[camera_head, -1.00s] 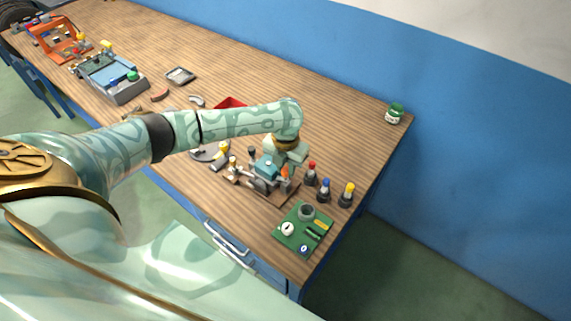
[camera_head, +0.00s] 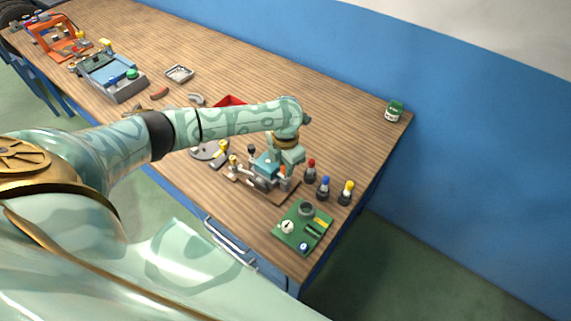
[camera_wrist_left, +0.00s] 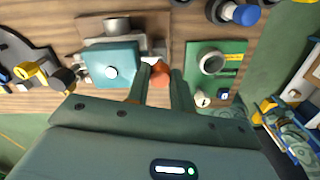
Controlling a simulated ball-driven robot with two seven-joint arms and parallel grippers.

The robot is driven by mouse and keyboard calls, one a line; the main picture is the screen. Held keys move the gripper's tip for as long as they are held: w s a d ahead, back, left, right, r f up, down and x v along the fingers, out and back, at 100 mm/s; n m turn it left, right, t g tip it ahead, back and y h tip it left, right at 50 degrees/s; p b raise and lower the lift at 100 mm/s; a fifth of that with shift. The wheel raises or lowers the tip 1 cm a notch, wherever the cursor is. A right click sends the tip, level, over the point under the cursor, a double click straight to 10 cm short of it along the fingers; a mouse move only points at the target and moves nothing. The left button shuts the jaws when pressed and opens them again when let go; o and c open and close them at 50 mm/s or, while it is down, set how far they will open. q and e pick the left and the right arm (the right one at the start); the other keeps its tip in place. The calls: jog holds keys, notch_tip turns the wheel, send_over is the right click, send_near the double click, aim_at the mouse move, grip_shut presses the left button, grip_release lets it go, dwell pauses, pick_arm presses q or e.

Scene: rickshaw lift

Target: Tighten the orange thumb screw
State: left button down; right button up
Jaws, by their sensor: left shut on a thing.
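The orange thumb screw (camera_wrist_left: 159,75) shows in the left wrist view between the two fingers of my left gripper (camera_wrist_left: 160,80). The gripper is shut on it, and the fingers partly hide it. In the head view the screw (camera_head: 283,171) is a small orange spot at the right end of a teal block (camera_head: 266,166) on a brown base. My left gripper (camera_head: 285,163) reaches down over it from above. The teal block (camera_wrist_left: 112,62) with a pale round knob lies left of the fingers in the wrist view. My right gripper is not in view.
A green board (camera_head: 287,242) with a grey ring lies near the table's front corner. Red, blue and yellow-topped bottles (camera_head: 324,188) stand right of the gripper. A grey disc with a yellow-topped piece (camera_head: 212,150) lies to the left. The table beyond the bottles is mostly clear.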

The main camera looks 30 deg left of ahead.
pick_arm(q)
jog(key=c, duration=1.2)
grip_release()
notch_tip(320, 180, up, 16)
jog(key=p, duration=0.3)
jog(key=shift+r, duration=0.15)
